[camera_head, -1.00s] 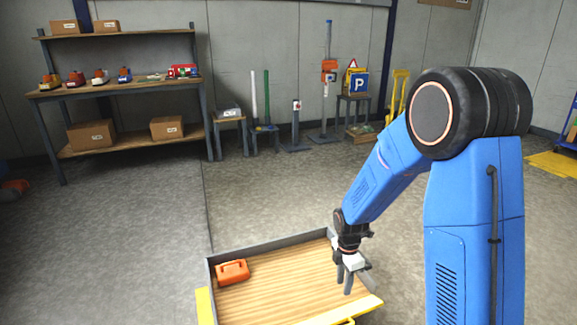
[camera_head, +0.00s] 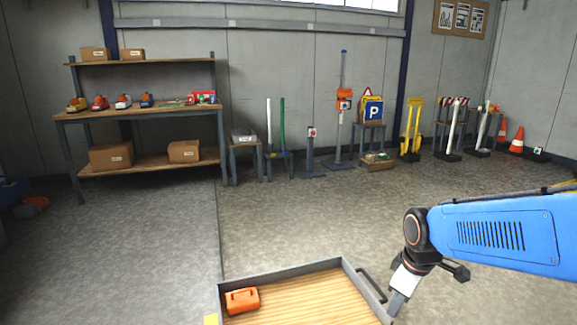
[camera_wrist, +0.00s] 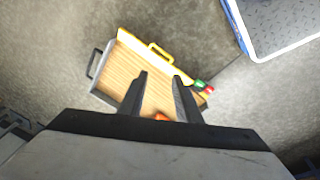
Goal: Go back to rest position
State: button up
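My gripper (camera_head: 401,300) is at the right edge of the wooden-floored tray (camera_head: 300,306) in the head view, with my blue arm reaching in from the right. In the wrist view its two dark fingers (camera_wrist: 160,92) stand apart with nothing between them that they grip. The tray (camera_wrist: 122,68) shows beyond and below the fingers. An orange toolbox (camera_head: 242,300) lies in the tray's left part; only a bit of orange shows between the fingers in the wrist view.
A shelf (camera_head: 140,112) with toy-like vehicles and boxes stands at the back left. Sign posts, a blue P sign (camera_head: 374,110), a yellow stand (camera_head: 411,130) and cones (camera_head: 516,140) line the back wall. The floor between is clear. A blue-edged platform (camera_wrist: 280,25) shows in the wrist view.

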jog(key=s+d+r+m+t, duration=0.1)
jog(key=s+r+m, duration=0.2)
jog(key=s, duration=0.4)
jog(key=s+d+r+m+t, duration=0.1)
jog(key=s+r+m, duration=0.2)
jog(key=s+m, duration=0.3)
jog(key=shift+s+r, duration=0.3)
jog(key=shift+s, duration=0.5)
